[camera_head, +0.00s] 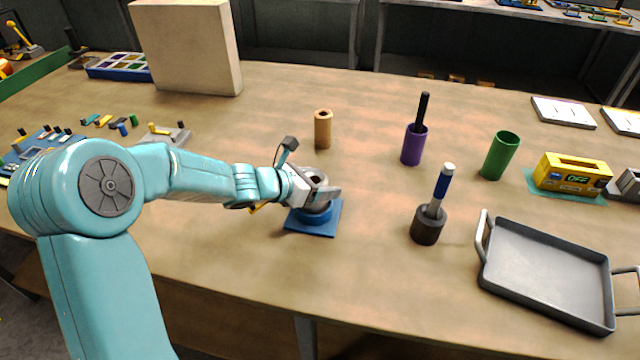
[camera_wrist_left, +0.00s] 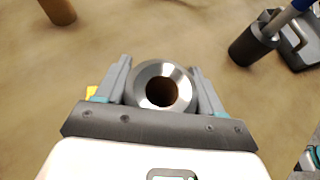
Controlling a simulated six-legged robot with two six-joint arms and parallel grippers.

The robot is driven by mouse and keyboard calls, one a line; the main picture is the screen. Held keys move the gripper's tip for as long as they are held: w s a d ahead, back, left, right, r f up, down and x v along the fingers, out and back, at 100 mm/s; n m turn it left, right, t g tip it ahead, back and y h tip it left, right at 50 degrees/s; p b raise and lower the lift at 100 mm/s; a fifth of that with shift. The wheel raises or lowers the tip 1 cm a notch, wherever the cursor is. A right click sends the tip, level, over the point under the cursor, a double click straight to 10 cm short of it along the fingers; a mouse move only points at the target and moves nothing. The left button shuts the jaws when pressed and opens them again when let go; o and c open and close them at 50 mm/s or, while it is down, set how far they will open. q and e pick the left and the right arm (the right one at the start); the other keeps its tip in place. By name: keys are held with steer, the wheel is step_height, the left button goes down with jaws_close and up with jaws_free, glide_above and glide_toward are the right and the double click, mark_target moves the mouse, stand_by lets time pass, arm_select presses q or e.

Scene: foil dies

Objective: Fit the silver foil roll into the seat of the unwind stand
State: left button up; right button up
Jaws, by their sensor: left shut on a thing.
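The silver foil roll (camera_wrist_left: 180,77) is a short metallic ring with a brown hollow core, upright between my left gripper's fingers in the left wrist view. My left gripper (camera_head: 322,191) is shut on it, and in the head view it is over the blue unwind stand (camera_head: 327,226). The stand has a square base and a round blue seat. The roll (camera_head: 316,177) appears right above or in the seat; I cannot tell whether it touches. The gripper hides part of the roll. My right gripper is not in view.
A brown cardboard tube (camera_head: 322,130) stands behind the stand. To the right are a dark holder (camera_head: 427,226) with a blue-handled tool, a purple cup (camera_head: 412,146), a green cup (camera_head: 500,156) and a grey tray (camera_head: 545,270). The table in front of the stand is clear.

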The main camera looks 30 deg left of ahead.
arm_select(q)
steer(key=shift+a+f, duration=0.1)
steer(key=shift+f, duration=0.05)
steer(key=o, duration=1.2)
steer(key=shift+c, duration=0.2)
steer(key=shift+o, duration=0.2)
steer(key=shift+s+r, duration=0.15)
steer(key=shift+r, duration=0.2)
steer(key=p+v, duration=0.1)
steer(key=v, duration=1)
steer(key=shift+s, duration=0.3)
